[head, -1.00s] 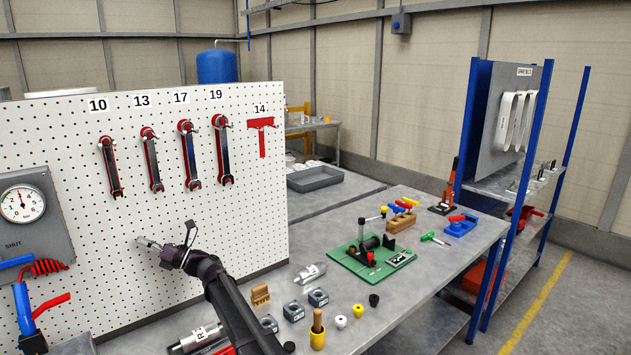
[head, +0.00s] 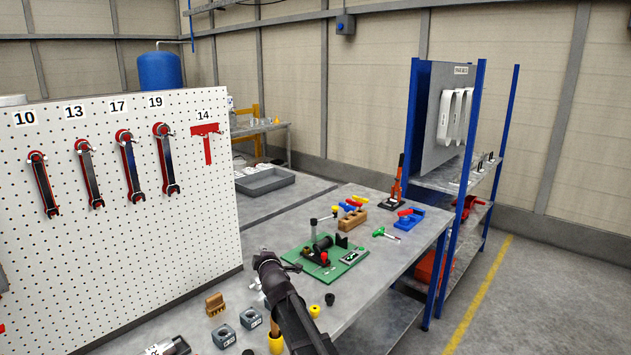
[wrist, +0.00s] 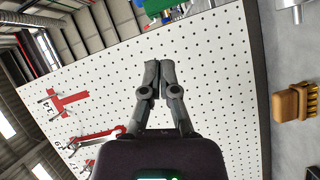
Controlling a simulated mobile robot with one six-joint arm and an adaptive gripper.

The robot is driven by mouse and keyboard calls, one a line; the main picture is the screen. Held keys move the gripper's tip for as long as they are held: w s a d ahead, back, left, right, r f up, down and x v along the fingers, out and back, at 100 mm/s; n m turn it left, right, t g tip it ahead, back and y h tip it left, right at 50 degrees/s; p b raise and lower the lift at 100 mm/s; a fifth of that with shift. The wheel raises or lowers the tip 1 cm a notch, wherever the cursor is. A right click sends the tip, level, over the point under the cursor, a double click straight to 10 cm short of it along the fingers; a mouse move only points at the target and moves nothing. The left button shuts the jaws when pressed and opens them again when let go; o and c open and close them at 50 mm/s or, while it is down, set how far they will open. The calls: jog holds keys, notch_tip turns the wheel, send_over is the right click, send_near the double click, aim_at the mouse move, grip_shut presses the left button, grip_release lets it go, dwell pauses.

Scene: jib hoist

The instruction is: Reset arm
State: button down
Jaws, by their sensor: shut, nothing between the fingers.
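My gripper (wrist: 153,80) shows in the wrist view with its two dark fingers together and nothing between them. It is in front of the white pegboard (wrist: 205,75), apart from it as far as I can tell. In the head view my dark arm reaches up from the bottom edge over the bench, and its end largely hides the gripper. The pegboard (head: 195,235) stands at the left with several wrenches hanging in a row, including the 19 wrench (head: 166,160). A red T-shaped outline (head: 207,145) is under label 14.
A green board with a fixture (head: 310,268) lies on the bench, right of my arm. A wooden brush (head: 215,304), grey blocks (head: 223,336) and a yellow cup (head: 315,311) sit near my arm. A blue-framed shelf (head: 413,180) stands at the right. Floor beyond it is clear.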

jog(key=s+d+f+m+g+h, duration=0.2)
jog(key=s+d+f+m, duration=0.2)
jog(key=d, duration=0.4)
jog(key=s+d+f+m+g+h, duration=0.3)
jog(key=d, duration=0.4)
jog(key=s+d+f+m+g+h, duration=0.2)
jog(key=s+d+f+m, duration=0.2)
jog(key=d, duration=0.4)
jog(key=s+d+f+m+g, duration=0.1)
jog(key=s+d+m+g, duration=0.1)
jog(key=s, duration=0.5)
jog(key=s+d+f+m+g, duration=0.2)
jog(key=s+d+m+g, duration=0.1)
jog(key=s, duration=0.4)
jog(key=s+d+f+m+g+y+p, duration=0.1)
jog(key=s+d+m+g, duration=0.1)
jog(key=s+d+g, duration=0.2)
jog(key=s+d, duration=0.1)
jog(key=s, duration=0.2)
jog(key=shift+s+d+f+m, duration=0.15)
jog(key=shift+s+f+m, duration=0.15)
jog(key=shift+m, duration=0.1)
